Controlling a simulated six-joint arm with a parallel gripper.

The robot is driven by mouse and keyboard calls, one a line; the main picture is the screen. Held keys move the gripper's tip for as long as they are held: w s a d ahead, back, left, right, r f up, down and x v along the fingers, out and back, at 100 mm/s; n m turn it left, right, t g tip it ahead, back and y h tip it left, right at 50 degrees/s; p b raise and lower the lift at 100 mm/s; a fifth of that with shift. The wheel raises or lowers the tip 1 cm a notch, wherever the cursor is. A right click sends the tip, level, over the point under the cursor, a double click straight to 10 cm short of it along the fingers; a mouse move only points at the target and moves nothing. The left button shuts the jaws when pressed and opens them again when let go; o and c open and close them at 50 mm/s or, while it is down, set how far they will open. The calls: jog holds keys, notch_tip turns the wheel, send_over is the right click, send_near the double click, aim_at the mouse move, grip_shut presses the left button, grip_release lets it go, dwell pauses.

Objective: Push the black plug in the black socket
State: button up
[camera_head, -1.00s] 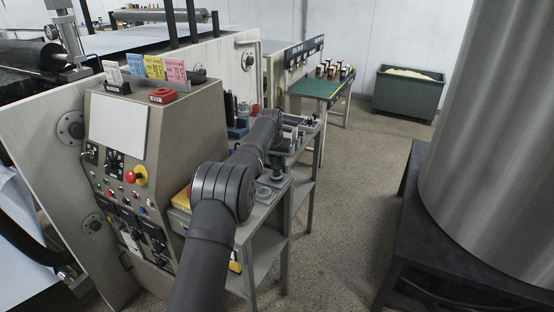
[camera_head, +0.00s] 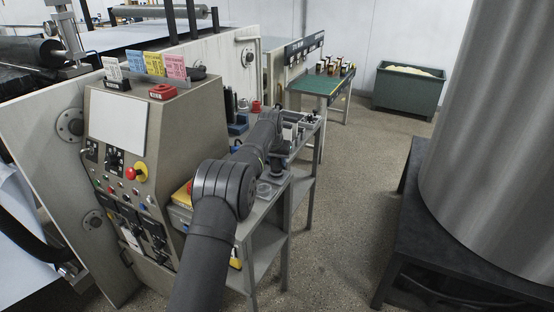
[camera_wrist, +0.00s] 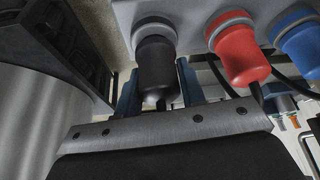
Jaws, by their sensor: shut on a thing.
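The black plug (camera_wrist: 157,72) is a dark, rounded cylinder at the upper middle of the wrist view. Its far end meets the grey ring of the black socket (camera_wrist: 154,22) on a pale grey panel. Any gap at that joint is too small to tell. My gripper (camera_wrist: 160,90) has its two blue fingers on either side of the plug and is shut on it. In the head view my arm hides the gripper tips, the plug and the socket.
A red plug (camera_wrist: 240,62) and a blue plug (camera_wrist: 300,42) sit in the same panel to the right, close by. Dark cables run below them. In the head view a grey control cabinet (camera_head: 185,130) stands left of my arm. Open floor (camera_head: 350,200) lies to the right.

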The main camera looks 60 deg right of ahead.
jog(key=shift+f, duration=0.4)
jog(key=o, duration=1.1)
jog(key=shift+r, duration=0.1)
jog(key=v, duration=1.7)
jog(key=shift+a+r, duration=0.1)
jog(key=x, duration=1.7)
jog(key=shift+f, duration=0.25)
